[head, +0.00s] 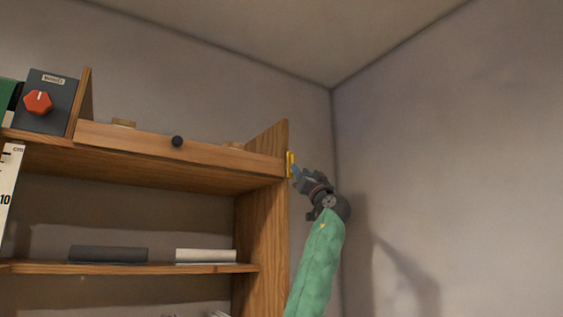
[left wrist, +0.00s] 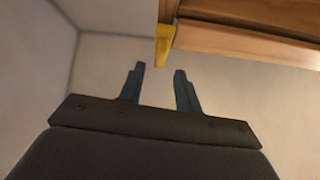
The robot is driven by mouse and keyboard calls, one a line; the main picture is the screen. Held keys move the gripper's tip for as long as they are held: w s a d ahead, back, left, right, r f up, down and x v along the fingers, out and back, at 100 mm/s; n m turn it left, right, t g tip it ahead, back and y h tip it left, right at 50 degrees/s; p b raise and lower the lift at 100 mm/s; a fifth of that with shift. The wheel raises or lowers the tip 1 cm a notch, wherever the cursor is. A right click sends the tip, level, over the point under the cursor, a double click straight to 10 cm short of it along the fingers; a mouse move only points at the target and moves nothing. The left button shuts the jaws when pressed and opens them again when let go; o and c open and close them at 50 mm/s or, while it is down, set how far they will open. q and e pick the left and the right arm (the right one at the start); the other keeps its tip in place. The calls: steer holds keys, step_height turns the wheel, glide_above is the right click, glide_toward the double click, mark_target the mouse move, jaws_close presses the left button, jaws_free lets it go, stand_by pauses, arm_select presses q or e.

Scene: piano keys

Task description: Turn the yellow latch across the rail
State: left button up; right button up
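The yellow latch (head: 290,164) is small and stands upright at the right end of the wooden shelf unit, by the end of the top front board (head: 225,157). In the left wrist view the latch (left wrist: 163,46) sits at the corner of the wood, just beyond my fingertips. My left gripper (head: 297,173) is right beside the latch, to its right in the head view. Its two blue-grey fingers (left wrist: 159,69) are apart with nothing between them. I cannot tell whether a finger touches the latch. Which piece is the rail is unclear. My right gripper is out of view.
A dark bar (head: 108,254) and a white bar (head: 206,255) lie on the lower shelf. Free space lies right of the unit, before the wall.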

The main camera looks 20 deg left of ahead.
mark_target(294, 160)
arm_select(q)
steer(key=shift+r+n+p, duration=0.3)
steer(key=shift+r+n, duration=0.15)
steer(key=shift+n, duration=0.35)
steer(key=p+x, duration=0.3)
steer(key=x, duration=0.3)
steer(key=shift+s+r+p, duration=0.1)
steer(key=shift+p, duration=0.3)
steer(key=shift+w+a+r, duration=0.2)
steer(key=shift+w+r, duration=0.05)
steer(key=shift+w, duration=0.05)
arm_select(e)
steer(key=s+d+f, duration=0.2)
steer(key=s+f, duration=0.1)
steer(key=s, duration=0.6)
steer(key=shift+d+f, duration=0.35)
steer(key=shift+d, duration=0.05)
arm_select(q)
steer(key=shift+a, duration=0.1)
jaws_close()
